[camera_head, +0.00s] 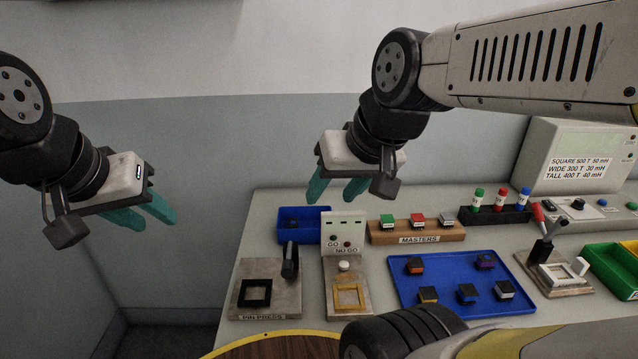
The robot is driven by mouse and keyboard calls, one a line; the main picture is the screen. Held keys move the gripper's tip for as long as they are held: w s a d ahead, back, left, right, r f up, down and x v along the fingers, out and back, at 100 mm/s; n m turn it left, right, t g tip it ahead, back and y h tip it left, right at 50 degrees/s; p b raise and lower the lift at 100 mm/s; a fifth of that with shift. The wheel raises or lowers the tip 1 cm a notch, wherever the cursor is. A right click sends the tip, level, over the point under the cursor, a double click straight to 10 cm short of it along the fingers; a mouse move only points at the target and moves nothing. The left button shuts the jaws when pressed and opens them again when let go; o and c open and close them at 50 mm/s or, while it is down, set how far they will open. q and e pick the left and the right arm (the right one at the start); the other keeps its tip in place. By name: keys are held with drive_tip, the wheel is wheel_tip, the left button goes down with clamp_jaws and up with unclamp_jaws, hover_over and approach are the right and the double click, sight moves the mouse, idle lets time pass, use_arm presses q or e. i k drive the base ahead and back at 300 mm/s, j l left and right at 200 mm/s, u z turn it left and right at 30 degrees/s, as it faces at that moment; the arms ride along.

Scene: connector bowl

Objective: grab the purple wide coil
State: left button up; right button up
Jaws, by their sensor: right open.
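A small dark coil with a purple tint (486,261) lies in the far right part of the blue tray (451,306). It looks like the purple wide coil, though its shape is too small to tell well. My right gripper (337,190) is open and empty, with teal fingers apart. It hangs above the back of the bench, left of the tray. My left gripper (142,213) is open and empty at the left, in the air beyond the bench's left edge. Neither gripper touches a coil.
Other coils, such as an orange-marked one (415,265), share the tray. Behind it stands the wooden MASTERS block (417,238). The GO/NO GO gauge (343,235) and pin press (265,298) are left. A lever fixture (553,275) and green bin (615,270) are right.

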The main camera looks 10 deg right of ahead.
sight(484, 261)
drive_tip(key=k+l+z, duration=0.1)
drive_tip(key=l+z, duration=0.2)
drive_tip(key=z, duration=0.15)
drive_tip(key=k+l+z, duration=0.1)
drive_tip(key=l+z, duration=0.2)
drive_tip(key=z, duration=0.15)
drive_tip(key=l+z, duration=0.3)
drive_tip(key=z, duration=0.2)
drive_tip(key=i+j+u, duration=0.1)
drive_tip(key=j+u, duration=0.25)
